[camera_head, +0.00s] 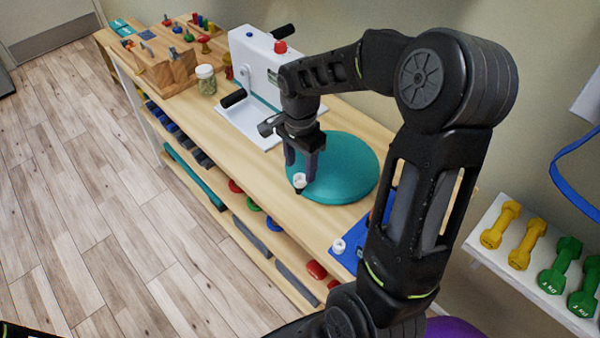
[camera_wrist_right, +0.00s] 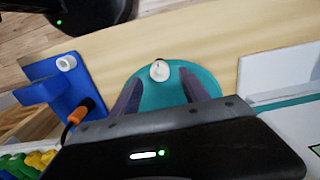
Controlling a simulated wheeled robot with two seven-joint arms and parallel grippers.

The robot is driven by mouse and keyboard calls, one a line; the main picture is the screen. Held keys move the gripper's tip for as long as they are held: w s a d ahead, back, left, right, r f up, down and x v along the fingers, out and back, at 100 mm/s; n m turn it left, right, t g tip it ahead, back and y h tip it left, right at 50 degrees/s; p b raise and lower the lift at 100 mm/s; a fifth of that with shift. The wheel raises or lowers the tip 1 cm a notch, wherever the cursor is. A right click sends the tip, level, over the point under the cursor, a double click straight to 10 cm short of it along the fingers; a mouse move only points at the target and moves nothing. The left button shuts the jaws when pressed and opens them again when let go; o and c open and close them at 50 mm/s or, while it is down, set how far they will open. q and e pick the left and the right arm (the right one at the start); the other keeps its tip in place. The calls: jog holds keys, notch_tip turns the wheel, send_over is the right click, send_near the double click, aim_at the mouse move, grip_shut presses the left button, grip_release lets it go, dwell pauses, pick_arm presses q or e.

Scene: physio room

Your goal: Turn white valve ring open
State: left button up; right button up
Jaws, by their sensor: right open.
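The white valve ring (camera_head: 299,180) sits at the near edge of a round teal cushion (camera_head: 345,170) on the wooden bench. A small dark part shows just below the ring in the head view. My right gripper (camera_head: 301,166) points down over the cushion's near edge, with its two fingers apart. In the right wrist view the ring (camera_wrist_right: 160,70) appears between and just beyond the fingertips (camera_wrist_right: 160,80), with teal cushion (camera_wrist_right: 160,97) behind it. I see nothing between the fingers gripped; whether they touch the ring I cannot tell. My left gripper is not in view.
A blue device (camera_head: 348,255) with a white knob (camera_head: 338,246) lies right of the cushion. A white crank machine (camera_head: 255,65), a jar (camera_head: 206,79) and a wooden peg block (camera_head: 165,68) stand left along the bench (camera_head: 190,120). Dumbbells (camera_head: 527,244) rest on a shelf at right.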

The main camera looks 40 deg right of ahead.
aim_at(300, 175)
jog(key=shift+f, duration=1.95)
grip_shut()
